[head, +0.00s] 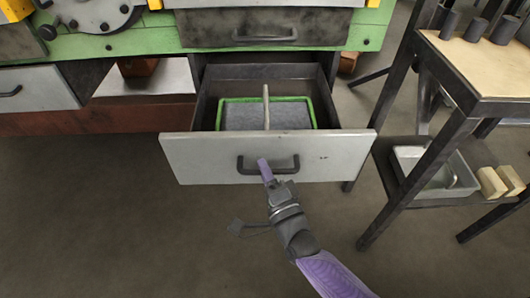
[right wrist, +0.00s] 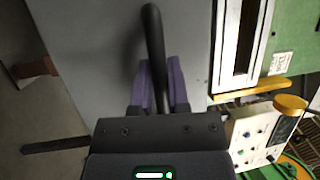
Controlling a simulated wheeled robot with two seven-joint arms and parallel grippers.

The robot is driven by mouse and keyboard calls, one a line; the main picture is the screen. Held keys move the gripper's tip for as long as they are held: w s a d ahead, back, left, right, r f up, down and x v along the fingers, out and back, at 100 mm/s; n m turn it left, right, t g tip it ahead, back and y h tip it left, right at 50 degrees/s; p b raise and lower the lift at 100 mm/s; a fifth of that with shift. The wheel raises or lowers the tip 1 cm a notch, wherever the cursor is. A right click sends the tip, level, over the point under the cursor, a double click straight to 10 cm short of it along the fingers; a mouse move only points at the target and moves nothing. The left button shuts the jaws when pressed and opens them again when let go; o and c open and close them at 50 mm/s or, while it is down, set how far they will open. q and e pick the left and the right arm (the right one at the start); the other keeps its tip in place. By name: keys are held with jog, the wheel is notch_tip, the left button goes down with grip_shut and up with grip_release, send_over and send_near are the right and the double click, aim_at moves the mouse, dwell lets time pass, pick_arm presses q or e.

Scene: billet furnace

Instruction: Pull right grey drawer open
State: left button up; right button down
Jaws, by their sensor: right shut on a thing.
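The right grey drawer (head: 300,147) is pulled out from the green machine, and its inside shows. Its light grey front carries a black bar handle (head: 285,166). My right gripper (head: 265,168) is at the drawer front, shut on the handle. In the right wrist view the black handle (right wrist: 153,35) runs between the purple fingers (right wrist: 161,85), against the grey drawer front (right wrist: 95,50). Inside the drawer lies a green-rimmed tray (head: 313,113) with a grey bottom and a pale upright bar (head: 266,106) across its middle. My left gripper is not in view.
Above is another grey drawer (head: 237,28), shut, with a dark handle. At the left is a grey drawer front (head: 35,90). At the right stands a table (head: 480,75) with dark cylinders; its lower shelf holds a metal tray (head: 405,155) and pale blocks (head: 490,182).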

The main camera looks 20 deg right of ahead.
jog(key=s, duration=0.2)
jog(key=shift+s+a+p, duration=0.3)
jog(key=shift+a+p, duration=0.05)
jog(key=shift+a, duration=0.05)
jog(key=shift+s, duration=0.25)
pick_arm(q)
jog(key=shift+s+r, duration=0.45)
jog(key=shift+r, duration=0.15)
pick_arm(e)
jog(key=shift+a, duration=0.1)
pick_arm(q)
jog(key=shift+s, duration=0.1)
